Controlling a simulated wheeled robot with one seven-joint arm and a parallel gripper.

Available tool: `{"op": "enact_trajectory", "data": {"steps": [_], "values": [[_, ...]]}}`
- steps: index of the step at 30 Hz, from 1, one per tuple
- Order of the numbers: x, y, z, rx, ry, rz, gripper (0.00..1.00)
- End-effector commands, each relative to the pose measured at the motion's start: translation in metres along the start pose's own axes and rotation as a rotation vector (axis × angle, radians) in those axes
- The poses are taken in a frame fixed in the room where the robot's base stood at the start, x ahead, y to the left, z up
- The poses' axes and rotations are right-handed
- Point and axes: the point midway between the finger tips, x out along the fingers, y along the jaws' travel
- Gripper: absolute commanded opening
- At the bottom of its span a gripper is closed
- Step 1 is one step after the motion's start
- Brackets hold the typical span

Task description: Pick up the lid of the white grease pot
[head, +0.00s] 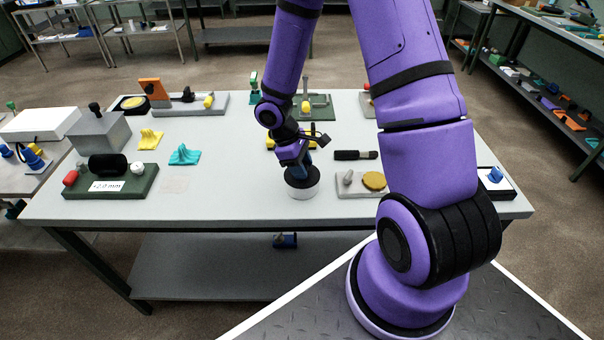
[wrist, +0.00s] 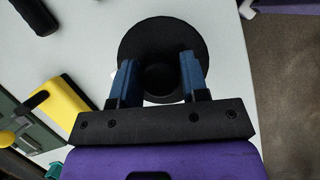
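The white grease pot (head: 304,190) stands upright near the front edge of the grey table, with its round black lid on top. In the wrist view the lid (wrist: 160,32) is a wide black disc with a round knob (wrist: 161,78) at its middle. My gripper (head: 299,172) points down over the pot. Its two blue fingers (wrist: 161,80) stand on either side of the knob, very close to it. I cannot tell whether they touch it. A bit of white pot shows below the lid's near edge.
A grey plate with a brass disc (head: 374,181) lies right of the pot, with a black-handled tool (head: 356,155) behind it. Left are a teal piece (head: 185,155) and a green block (head: 137,186). Yellow parts sit behind my gripper. The table just left of the pot is clear.

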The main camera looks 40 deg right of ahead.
Motion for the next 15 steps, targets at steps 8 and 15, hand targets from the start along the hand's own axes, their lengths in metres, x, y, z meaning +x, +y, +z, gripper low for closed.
{"op": "enact_trajectory", "data": {"steps": [8, 15], "values": [[-0.0002, 0.0001, -0.0001, 0.0, 0.0, 0.0, 0.11], [-0.0028, 0.0002, 0.0009, 0.0, 0.0, 0.001, 0.11]]}}
